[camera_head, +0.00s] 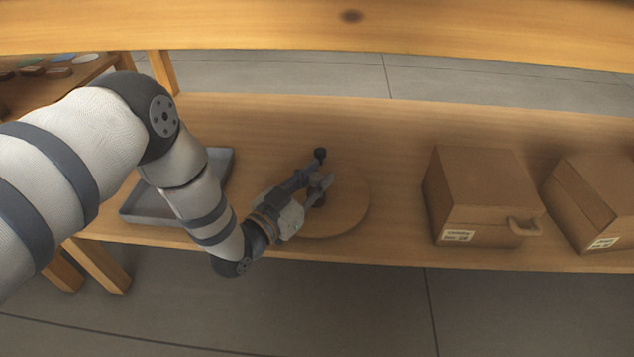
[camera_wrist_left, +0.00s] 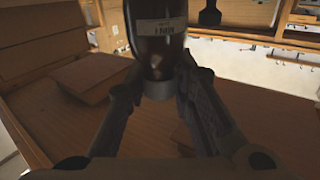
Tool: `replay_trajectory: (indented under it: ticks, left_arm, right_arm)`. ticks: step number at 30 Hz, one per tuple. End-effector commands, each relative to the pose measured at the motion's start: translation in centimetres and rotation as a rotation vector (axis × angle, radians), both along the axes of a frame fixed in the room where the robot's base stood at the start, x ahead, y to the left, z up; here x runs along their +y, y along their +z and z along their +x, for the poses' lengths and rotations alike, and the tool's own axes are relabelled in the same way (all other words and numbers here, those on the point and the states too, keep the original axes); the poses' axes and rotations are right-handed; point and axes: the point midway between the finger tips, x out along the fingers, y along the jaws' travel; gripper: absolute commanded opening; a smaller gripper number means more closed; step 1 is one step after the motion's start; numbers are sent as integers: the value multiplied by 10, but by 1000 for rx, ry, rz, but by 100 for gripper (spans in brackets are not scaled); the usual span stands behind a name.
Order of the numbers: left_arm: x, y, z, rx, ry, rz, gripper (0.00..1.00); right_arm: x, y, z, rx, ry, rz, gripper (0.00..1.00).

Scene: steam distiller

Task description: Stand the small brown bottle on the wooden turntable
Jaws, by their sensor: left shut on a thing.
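The wooden turntable (camera_head: 350,206) is a round disc on the lower wooden table, in the middle of the head view. My left gripper (camera_head: 319,184) is over it, shut on the small brown bottle (camera_head: 320,154). In the head view the bottle is mostly hidden by the fingers, with a dark round end showing beyond them. In the left wrist view the dark bottle (camera_wrist_left: 162,50) has a pale label, and its narrower part lies between the fingers of my left gripper (camera_wrist_left: 160,93). I cannot tell whether the bottle touches the disc. My right gripper is not in view.
A grey tray (camera_head: 150,217) is left of the turntable, partly behind my left arm. Two brown boxes (camera_head: 480,185) (camera_head: 598,190) stand to the right, the nearer with a handle. A wooden beam (camera_head: 300,28) crosses the top. Table between turntable and boxes is clear.

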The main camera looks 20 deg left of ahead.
Motion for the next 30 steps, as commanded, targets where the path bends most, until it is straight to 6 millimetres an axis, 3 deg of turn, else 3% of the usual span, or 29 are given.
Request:
replay_trajectory:
  ticks: [7, 8, 10, 11, 21, 30]
  left_arm:
    - [0, -1, 0, -1, 0, 1, 0]
    - [0, -2, 0, -1, 0, 1, 25]
    - [0, -1, 0, -1, 0, 1, 40]
    - [0, -1, 0, -1, 0, 1, 43]
    - [1, 4, -3, 0, 0, 0, 43]
    - [23, 7, -78, 1, 1, 0, 43]
  right_arm:
    - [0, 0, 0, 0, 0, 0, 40]
    - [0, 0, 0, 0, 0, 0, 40]
    - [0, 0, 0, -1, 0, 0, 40]
    - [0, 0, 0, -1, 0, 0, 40]
    - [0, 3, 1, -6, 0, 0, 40]
    - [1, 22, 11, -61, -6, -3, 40]
